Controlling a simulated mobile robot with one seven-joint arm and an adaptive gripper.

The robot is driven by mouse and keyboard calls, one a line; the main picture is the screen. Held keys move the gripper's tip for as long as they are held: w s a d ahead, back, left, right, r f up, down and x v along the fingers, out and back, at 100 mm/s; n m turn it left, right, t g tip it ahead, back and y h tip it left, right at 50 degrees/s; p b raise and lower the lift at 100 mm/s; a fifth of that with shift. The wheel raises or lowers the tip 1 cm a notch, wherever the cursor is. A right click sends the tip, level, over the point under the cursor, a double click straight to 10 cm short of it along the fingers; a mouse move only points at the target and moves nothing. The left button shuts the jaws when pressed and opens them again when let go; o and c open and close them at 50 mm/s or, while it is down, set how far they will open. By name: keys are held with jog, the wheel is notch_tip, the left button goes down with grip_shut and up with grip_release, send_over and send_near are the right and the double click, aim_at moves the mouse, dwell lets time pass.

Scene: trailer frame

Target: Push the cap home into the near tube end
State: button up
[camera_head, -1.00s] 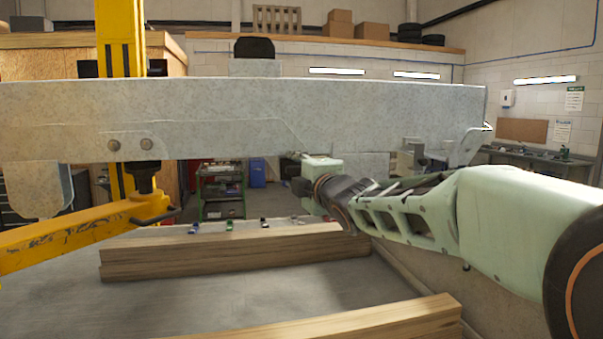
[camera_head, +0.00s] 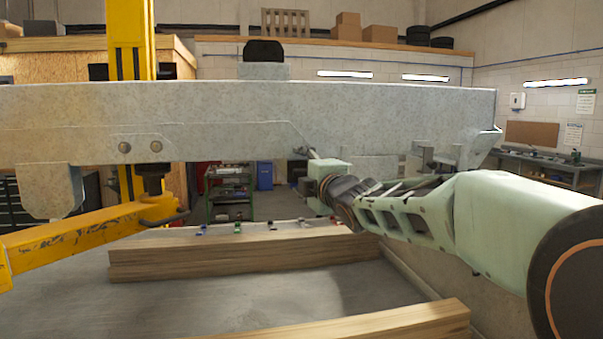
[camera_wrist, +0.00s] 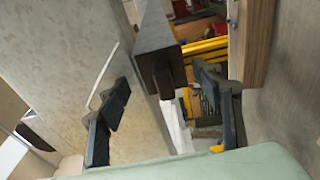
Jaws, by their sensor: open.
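The large grey galvanized beam (camera_head: 230,110) of the trailer frame spans the head view. My gripper (camera_head: 305,154) is beside the beam's lower edge, right of the middle. In the wrist view my gripper (camera_wrist: 160,78) is open, with one black finger on each side. A grey square-section tube (camera_wrist: 152,22) points toward the camera between the fingers. Its end looks dark, and a small dark block (camera_wrist: 165,78), perhaps the cap, stands out from it. The fingers do not visibly touch the block. How deep it sits in the tube cannot be told. The cap is not clearly visible in the head view.
A yellow stand (camera_head: 128,60) and its yellow arm (camera_head: 80,232) are at the left. Timber beams (camera_head: 240,250) lie below, with several small coloured items behind them. A green trolley (camera_head: 230,195) stands farther back.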

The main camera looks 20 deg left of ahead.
jog(key=v, duration=0.7)
jog(key=shift+s+d, duration=0.15)
jog(key=shift+d, duration=0.05)
jog(key=shift+f, duration=0.1)
